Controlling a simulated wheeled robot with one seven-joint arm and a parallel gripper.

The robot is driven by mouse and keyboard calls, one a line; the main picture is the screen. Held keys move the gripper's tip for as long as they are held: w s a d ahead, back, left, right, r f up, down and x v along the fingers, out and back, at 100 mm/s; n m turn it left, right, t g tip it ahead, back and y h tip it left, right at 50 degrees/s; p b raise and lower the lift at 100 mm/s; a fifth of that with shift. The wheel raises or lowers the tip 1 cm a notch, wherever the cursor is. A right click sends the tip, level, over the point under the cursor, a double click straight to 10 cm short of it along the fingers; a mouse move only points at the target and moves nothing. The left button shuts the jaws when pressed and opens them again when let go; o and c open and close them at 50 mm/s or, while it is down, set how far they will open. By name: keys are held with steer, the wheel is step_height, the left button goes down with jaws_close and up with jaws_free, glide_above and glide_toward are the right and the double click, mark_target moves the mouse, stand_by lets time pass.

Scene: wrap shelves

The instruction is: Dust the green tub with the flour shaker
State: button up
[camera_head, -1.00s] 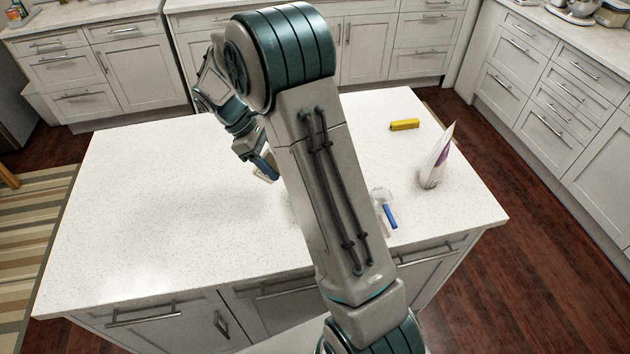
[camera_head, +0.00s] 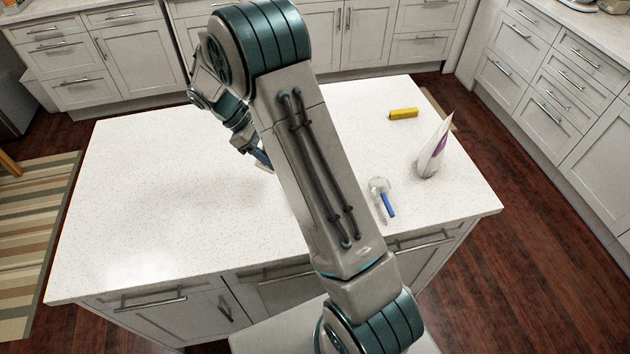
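No green tub shows in the head view; my arm covers part of the white island top. I cannot make out a flour shaker for certain. A small utensil with a pale, clear-looking round head and a blue handle (camera_head: 389,206) lies on the island, right of my arm. My gripper (camera_head: 263,163) is over the middle of the island, left of my upper arm link and partly hidden by it. Its fingers are too small and covered to tell whether they are open or hold anything.
A white pointed pouch with a purple patch (camera_head: 432,158) stands near the right edge of the island top (camera_head: 160,210). A yellow block (camera_head: 403,114) lies behind it. The left half of the island is clear. Cabinets (camera_head: 560,90) line the back and right.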

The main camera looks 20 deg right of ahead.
steer(key=shift+w+a+r+g+h+p, duration=0.15)
steer(key=shift+r+g+h+p, duration=0.4)
steer(key=shift+r+p, duration=0.6)
steer(key=shift+r+h, duration=0.15)
steer(key=shift+h, duration=0.1)
steer(key=shift+f, duration=0.2)
steer(key=shift+r, duration=1.5)
